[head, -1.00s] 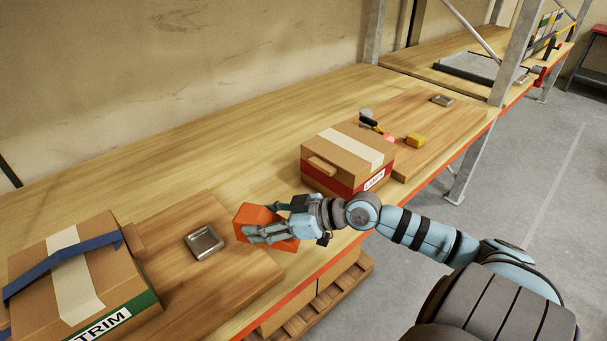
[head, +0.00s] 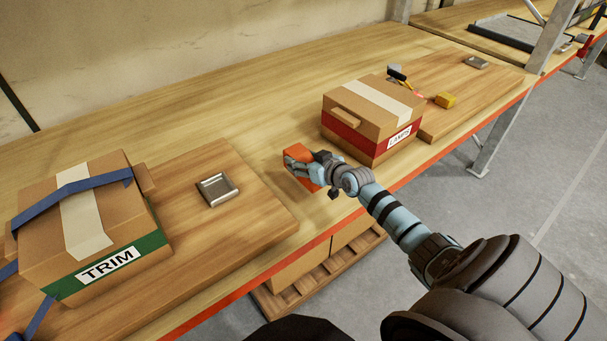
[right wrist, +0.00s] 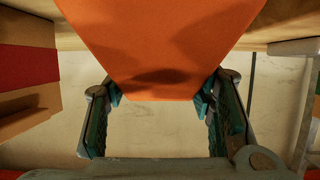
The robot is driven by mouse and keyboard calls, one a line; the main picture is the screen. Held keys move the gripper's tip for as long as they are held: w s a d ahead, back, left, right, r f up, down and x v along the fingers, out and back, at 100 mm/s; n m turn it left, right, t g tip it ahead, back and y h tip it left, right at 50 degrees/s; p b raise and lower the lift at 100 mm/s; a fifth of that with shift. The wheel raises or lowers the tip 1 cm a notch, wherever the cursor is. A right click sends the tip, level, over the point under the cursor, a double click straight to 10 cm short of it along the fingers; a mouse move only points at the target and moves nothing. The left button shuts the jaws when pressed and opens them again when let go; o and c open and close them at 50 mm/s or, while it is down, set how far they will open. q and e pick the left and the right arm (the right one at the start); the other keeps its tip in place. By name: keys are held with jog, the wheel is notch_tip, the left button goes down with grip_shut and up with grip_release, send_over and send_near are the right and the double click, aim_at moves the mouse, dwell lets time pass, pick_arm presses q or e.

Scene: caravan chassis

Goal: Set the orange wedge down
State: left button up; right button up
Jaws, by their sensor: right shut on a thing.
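The orange wedge (head: 297,154) is in my right gripper (head: 306,167), over the stretch of bench between the left wooden board and the box with the red band. In the right wrist view the orange wedge (right wrist: 165,45) fills the upper middle, with a finger of my right gripper (right wrist: 163,92) on each side, shut on it. Part of the wedge is hidden by the fingers in the head view. I cannot tell whether its underside touches the bench (head: 250,120). My left gripper is not in view.
A carton marked LAMPS (head: 372,112) stands just right of the wedge. A carton marked TRIM (head: 90,225) and a small metal tray (head: 217,190) are on the left board (head: 240,232). The bench behind the wedge is clear.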

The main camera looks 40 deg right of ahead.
notch_tip(320, 180, down, 4)
jog(key=shift+f+b, duration=0.1)
jog(key=shift+b, duration=0.9)
jog(key=shift+r, duration=0.2)
jog(key=shift+f, duration=0.15)
jog(key=o, duration=1.4)
